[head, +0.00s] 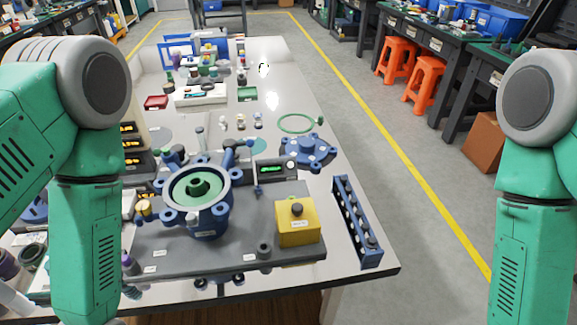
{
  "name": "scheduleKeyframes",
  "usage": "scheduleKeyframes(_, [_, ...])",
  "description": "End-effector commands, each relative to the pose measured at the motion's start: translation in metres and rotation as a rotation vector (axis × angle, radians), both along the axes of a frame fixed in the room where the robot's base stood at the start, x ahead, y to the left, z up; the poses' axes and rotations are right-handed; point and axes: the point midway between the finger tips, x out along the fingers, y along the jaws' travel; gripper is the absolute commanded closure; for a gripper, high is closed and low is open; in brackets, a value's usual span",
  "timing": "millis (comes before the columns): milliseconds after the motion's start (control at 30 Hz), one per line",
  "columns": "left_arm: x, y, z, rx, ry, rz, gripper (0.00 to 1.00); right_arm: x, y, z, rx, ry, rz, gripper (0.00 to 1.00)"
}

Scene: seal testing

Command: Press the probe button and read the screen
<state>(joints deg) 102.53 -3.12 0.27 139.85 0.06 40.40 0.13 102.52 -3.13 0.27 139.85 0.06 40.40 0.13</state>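A yellow box (297,228) with a dark round button (296,208) on top stands at the front right of the grey base plate (225,256). A small dark screen (276,170) with green lit characters stands behind it; the characters are too small to read. A blue round housing (199,218) with a green centre sits to the left of the box. Which part is the probe I cannot tell for certain. My two green arms come in at the left and right edges. Neither gripper is in the picture, and nothing of mine touches the box.
A blue rack (356,222) stands right of the plate near the table's right edge. A blue flange part (308,151) and a green ring (297,123) lie behind. Small trays and tools fill the back. Orange stools (425,82) stand on the floor at right.

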Motion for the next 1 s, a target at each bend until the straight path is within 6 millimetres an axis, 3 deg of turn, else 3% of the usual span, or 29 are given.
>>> scheduleKeyframes(400, [-0.0001,0.0000,-0.0001,0.000,0.000,0.000,0.00,-0.0001,0.0000,0.0000,0.000,0.000,0.000,0.60])
scheduleKeyframes(467, [-0.0001,0.0000,-0.0001,0.000,0.000,0.000,0.18,0.0000,0.0000,0.0000,0.000,0.000,0.000,0.60])
scheduleKeyframes(700, [-0.0001,0.0000,-0.0001,0.000,0.000,0.000,1.00,0.0000,0.0000,0.0000,0.000,0.000,0.000,0.60])
scheduleKeyframes(1000, [0.0000,0.0000,0.0000,0.000,0.000,0.000,1.00,0.0000,0.0000,0.0000,0.000,0.000,0.000,0.60])
